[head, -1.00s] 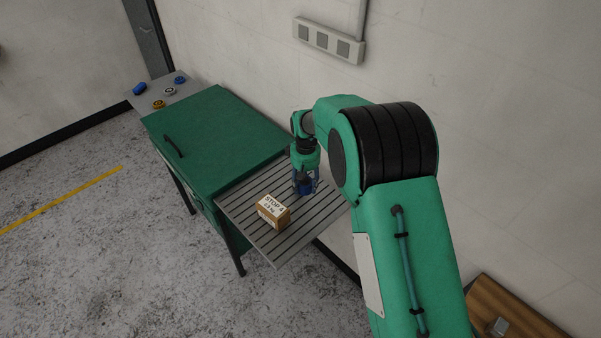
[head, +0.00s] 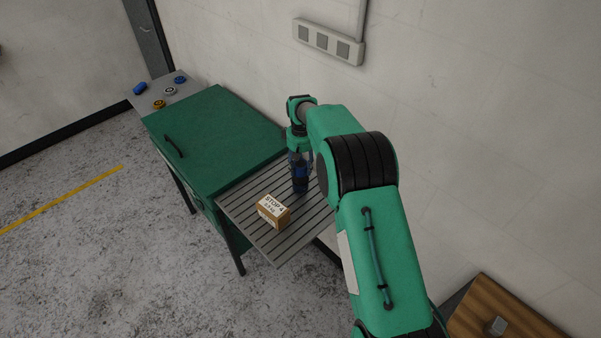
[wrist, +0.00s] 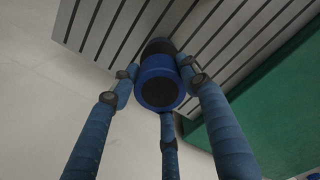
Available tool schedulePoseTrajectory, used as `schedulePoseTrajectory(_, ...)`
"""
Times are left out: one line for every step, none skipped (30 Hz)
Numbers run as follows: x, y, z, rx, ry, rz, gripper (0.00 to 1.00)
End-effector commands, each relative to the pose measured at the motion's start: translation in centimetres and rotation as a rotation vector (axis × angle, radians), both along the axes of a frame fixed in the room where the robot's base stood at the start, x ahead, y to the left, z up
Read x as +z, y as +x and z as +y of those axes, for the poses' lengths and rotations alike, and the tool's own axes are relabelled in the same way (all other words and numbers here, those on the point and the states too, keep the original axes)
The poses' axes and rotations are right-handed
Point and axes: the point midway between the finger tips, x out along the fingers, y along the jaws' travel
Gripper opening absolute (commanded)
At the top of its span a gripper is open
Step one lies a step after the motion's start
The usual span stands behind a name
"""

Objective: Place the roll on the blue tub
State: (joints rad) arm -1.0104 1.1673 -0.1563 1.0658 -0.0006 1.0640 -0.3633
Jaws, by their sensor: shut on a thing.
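My gripper (head: 300,160) points down over the grey slatted shelf (head: 238,208). Its several blue fingers are shut around a blue cylinder with a dark round end, which shows between the fingertips in the wrist view (wrist: 160,92). A dark and blue round part (wrist: 158,47) shows just beyond it; I cannot tell whether this belongs to the same thing or is a separate one below. In the head view, blue and dark shapes (head: 300,184) show under the fingers, small and partly hidden. I cannot tell for sure which is the roll and which the tub.
A brown box labelled STOP 4 (head: 273,211) sits on the shelf, left of and nearer than my gripper. The green cabinet (head: 215,135) stands left of the shelf. Several small round things, one a blue piece (head: 139,88), lie on a grey ledge (head: 187,90). A wall is close behind.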

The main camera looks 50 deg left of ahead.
Motion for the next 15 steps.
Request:
schedulePoseTrajectory(0.0, 0.07, 0.08, 0.0, 0.0, 0.0, 0.19)
schedulePoseTrajectory(0.01, 0.08, 0.11, 0.0, 0.0, 0.0, 0.19)
schedulePoseTrajectory(0.01, 0.09, 0.13, 0.0, 0.0, 0.0, 0.19)
schedulePoseTrajectory(0.02, 0.1, 0.12, 0.0, 0.0, 0.0, 0.19)
schedulePoseTrajectory(0.02, 0.1, 0.12, 0.0, 0.0, 0.0, 0.19)
schedulePoseTrajectory(0.02, 0.09, 0.13, 0.0, 0.0, 0.0, 0.19)
schedulePoseTrajectory(0.02, 0.08, 0.12, 0.0, 0.0, 0.0, 0.19)
schedulePoseTrajectory(0.02, 0.08, 0.12, 0.0, 0.0, 0.0, 0.19)
schedulePoseTrajectory(0.02, 0.08, 0.12, 0.0, 0.0, 0.0, 0.19)
schedulePoseTrajectory(0.02, 0.08, 0.12, 0.0, 0.0, 0.0, 0.19)
schedulePoseTrajectory(0.0, 0.07, 0.12, 0.0, 0.0, 0.0, 0.19)
schedulePoseTrajectory(-0.08, 0.07, 0.11, 0.0, -0.001, 0.0, 0.19)
schedulePoseTrajectory(-0.18, 0.07, 0.1, 0.0, -0.001, 0.0, 0.19)
schedulePoseTrajectory(-0.32, 0.06, 0.1, 0.0, -0.001, 0.0, 0.19)
schedulePoseTrajectory(-0.59, 0.06, 0.09, 0.0, -0.001, 0.0, 0.19)
